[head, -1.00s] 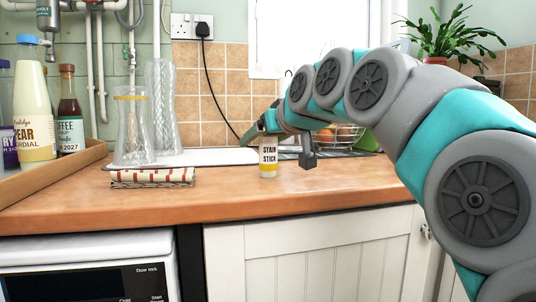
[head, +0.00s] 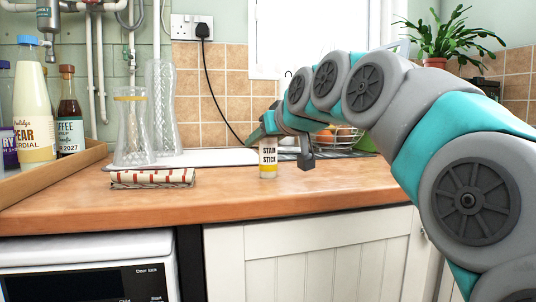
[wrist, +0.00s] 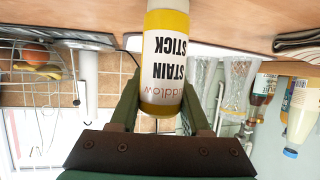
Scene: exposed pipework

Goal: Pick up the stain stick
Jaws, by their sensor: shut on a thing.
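The stain stick (head: 268,158) is a small upright white container with a yellow band at its base and black lettering. It is at the worktop near the middle of the head view. My gripper (head: 268,132) reaches it from above and is shut on its upper part. In the wrist view, which is upside down, the stain stick (wrist: 164,60) stands between the two dark green fingers of my gripper (wrist: 160,92). Its base is cut off by the top edge there. I cannot tell if the base touches the wood.
The wooden worktop (head: 330,190) is clear in front. To the left are a folded striped cloth (head: 153,178), a glass vase (head: 132,130) and a tray (head: 50,182) with bottles. A wire fruit basket (head: 347,139) stands behind my arm. A potted plant (head: 436,40) is at the back right.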

